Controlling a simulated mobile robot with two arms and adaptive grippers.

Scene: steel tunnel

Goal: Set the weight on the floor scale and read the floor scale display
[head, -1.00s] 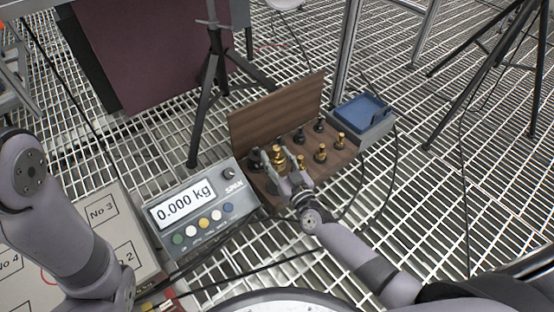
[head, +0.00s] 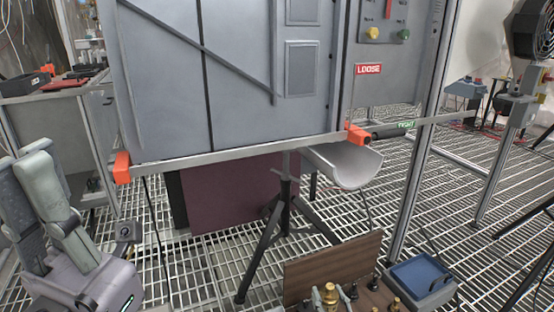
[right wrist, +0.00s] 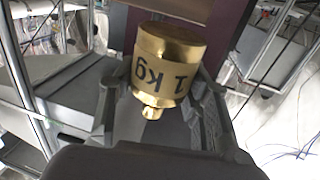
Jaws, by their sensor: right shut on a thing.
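A gold weight marked 1 kg (right wrist: 168,68) fills the middle of the right wrist view. My right gripper (right wrist: 155,112) is shut on it, with a finger on either side. My left gripper (head: 42,205) stands large at the left, fingers pointing up. I cannot tell how far apart its fingers are. The floor scale and its display are out of view.
The open wooden weight box (head: 335,265) holds several smaller weights, with a blue tray (head: 420,275) to its right. A black tripod (head: 285,225) stands behind it. A grey cabinet (head: 225,75) rises at the back. Grating floor lies open at right.

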